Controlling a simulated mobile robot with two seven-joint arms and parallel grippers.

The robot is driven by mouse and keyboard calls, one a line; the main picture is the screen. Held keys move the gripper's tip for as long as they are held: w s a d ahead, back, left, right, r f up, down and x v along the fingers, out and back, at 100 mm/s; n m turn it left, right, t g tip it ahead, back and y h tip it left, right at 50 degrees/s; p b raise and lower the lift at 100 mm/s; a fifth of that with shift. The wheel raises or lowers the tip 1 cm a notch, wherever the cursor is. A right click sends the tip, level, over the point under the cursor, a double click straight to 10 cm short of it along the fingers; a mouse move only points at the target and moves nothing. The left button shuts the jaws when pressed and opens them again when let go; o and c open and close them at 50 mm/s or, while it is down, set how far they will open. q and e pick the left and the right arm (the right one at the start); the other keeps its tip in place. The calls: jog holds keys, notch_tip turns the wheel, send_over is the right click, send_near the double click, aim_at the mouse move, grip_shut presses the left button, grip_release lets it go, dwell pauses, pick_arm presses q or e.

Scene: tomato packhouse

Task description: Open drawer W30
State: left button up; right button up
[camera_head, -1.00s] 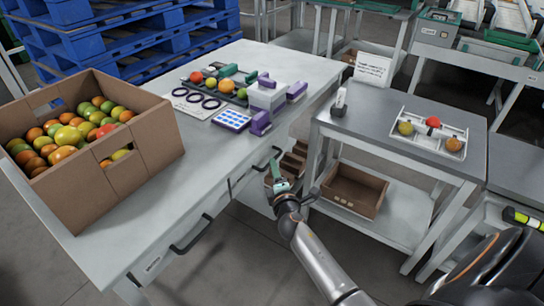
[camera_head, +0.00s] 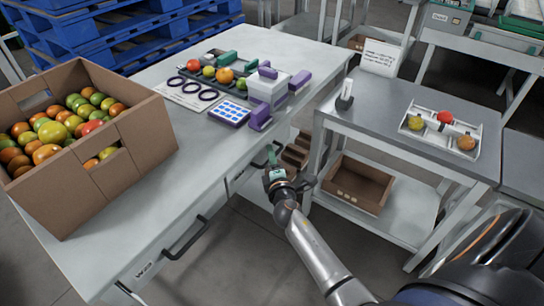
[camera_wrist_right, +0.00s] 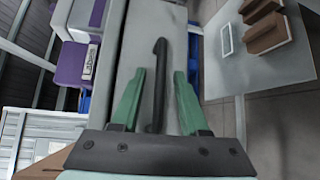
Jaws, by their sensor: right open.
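A white worktable (camera_head: 185,165) has drawers with dark bar handles along its front. The nearer handle (camera_head: 187,238) shows in the head view. The farther handle is mostly hidden behind my right gripper (camera_head: 272,158) there. In the right wrist view, a dark bar handle (camera_wrist_right: 159,70) on a pale drawer front (camera_wrist_right: 137,45) lies between the green fingers of my right gripper (camera_wrist_right: 160,82). The fingers are apart, one on each side of the handle, with gaps. The drawers look shut. I cannot read a W30 label. My left gripper is not in view.
A cardboard box (camera_head: 135,140) of tomatoes stands on the worktable's left. Floor shows between the tables.

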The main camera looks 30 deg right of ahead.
grip_shut()
dwell(1.4)
